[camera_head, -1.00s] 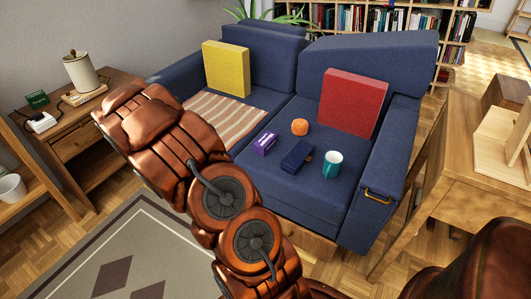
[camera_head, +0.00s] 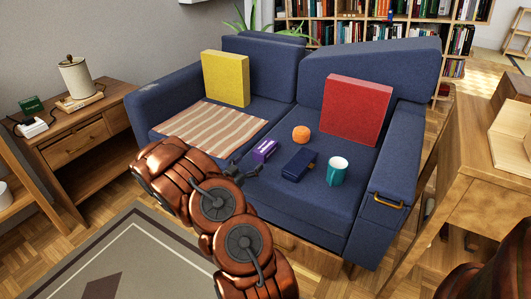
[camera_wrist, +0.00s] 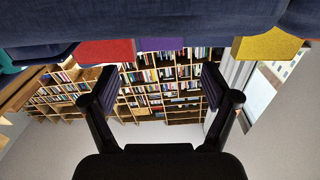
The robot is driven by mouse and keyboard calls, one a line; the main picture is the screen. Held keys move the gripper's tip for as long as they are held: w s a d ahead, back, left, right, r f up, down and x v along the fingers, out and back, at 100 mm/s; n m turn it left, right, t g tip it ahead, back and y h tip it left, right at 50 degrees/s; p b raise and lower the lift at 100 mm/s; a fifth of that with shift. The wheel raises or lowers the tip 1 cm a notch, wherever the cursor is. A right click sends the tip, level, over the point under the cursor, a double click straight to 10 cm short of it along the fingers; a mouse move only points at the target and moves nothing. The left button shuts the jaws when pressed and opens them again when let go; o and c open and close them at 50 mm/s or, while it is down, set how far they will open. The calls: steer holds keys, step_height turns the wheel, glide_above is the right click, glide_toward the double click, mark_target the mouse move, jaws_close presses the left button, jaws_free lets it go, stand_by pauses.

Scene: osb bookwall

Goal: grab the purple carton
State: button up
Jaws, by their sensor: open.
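The purple carton (camera_head: 264,150) lies on the blue sofa's seat (camera_head: 300,215), near its front edge. In the wrist view, which looks upside down, the carton (camera_wrist: 161,43) shows as a purple strip at the top centre, against the sofa edge. My gripper (camera_wrist: 157,88) is open and empty, its two dark fingers spread apart. The carton appears above the gap between them in that picture. In the head view my gripper (camera_head: 246,167) is small and dark, just left of the carton, and partly hidden by my arm. I cannot tell whether they touch.
A dark blue case (camera_head: 299,166), an orange ball-like thing (camera_head: 300,134) and a teal mug (camera_head: 337,172) sit right of the carton. A red cushion (camera_head: 355,110) and yellow cushion (camera_head: 226,78) stand behind. A striped cloth (camera_head: 210,130) covers the left seat.

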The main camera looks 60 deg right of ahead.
mark_target(258, 153)
steer(key=shift+d+f+b, duration=0.2)
steer(key=shift+d+b, duration=0.5)
steer(key=shift+d, duration=1.05)
steer(key=shift+w+d+r+b, duration=0.15)
steer(key=shift+d+b, duration=0.2)
steer(key=shift+d, duration=0.85)
steer(key=shift+c, duration=0.2)
steer(key=c, duration=0.9)
steer(key=shift+r, duration=0.1)
